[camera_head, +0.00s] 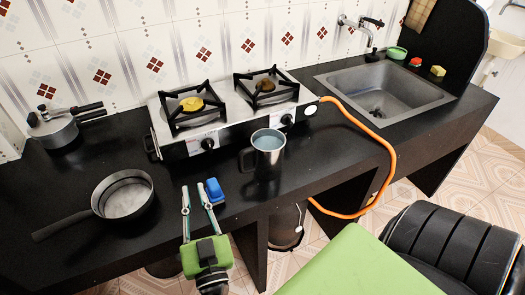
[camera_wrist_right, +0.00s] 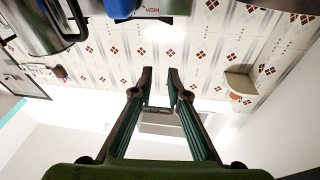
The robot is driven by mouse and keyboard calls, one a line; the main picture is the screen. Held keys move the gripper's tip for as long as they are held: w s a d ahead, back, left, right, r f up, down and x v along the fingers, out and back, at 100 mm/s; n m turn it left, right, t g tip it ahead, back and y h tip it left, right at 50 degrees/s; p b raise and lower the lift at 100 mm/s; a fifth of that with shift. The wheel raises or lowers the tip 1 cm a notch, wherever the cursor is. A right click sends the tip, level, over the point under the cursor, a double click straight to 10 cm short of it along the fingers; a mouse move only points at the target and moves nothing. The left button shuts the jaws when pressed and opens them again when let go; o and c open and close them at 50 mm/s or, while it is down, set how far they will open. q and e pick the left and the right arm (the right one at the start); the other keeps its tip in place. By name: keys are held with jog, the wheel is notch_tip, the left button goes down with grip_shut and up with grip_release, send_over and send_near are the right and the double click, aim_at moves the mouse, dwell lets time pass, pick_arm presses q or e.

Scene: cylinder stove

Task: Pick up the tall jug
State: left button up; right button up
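The tall jug (camera_head: 268,157) is a shiny steel vessel with a dark handle on its left side. It stands upright near the front edge of the black counter, in front of the stove. In the right wrist view the steel jug (camera_wrist_right: 35,25) is partly cut off at the top left. My right gripper (camera_head: 194,188) is over the counter's front edge, left of the jug and apart from it. Its two fingers are spread with nothing between them; they also show empty in the right wrist view (camera_wrist_right: 160,75). My left gripper is not in view.
A small blue object (camera_head: 215,190) lies beside my right gripper's fingers. A pan (camera_head: 124,196) is to the left, a pressure cooker (camera_head: 55,130) behind it. The stove (camera_head: 225,125) is behind the jug. An orange hose (camera_head: 388,150) runs right, near the sink (camera_head: 400,85).

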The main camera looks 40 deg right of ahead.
aim_at(240, 167)
jog(key=s+d+f+m+g+h, duration=0.4)
jog(key=s+d+f+g+h, duration=0.1)
jog(key=d+f+g, duration=0.15)
jog(key=x, duration=0.4)
jog(key=p+x, duration=0.1)
jog(key=x, duration=0.8)
jog(key=shift+w+r, duration=0.2)
jog(key=shift+r, duration=0.15)
jog(key=shift+a, duration=0.1)
grip_shut()
jog(key=shift+r, duration=0.15)
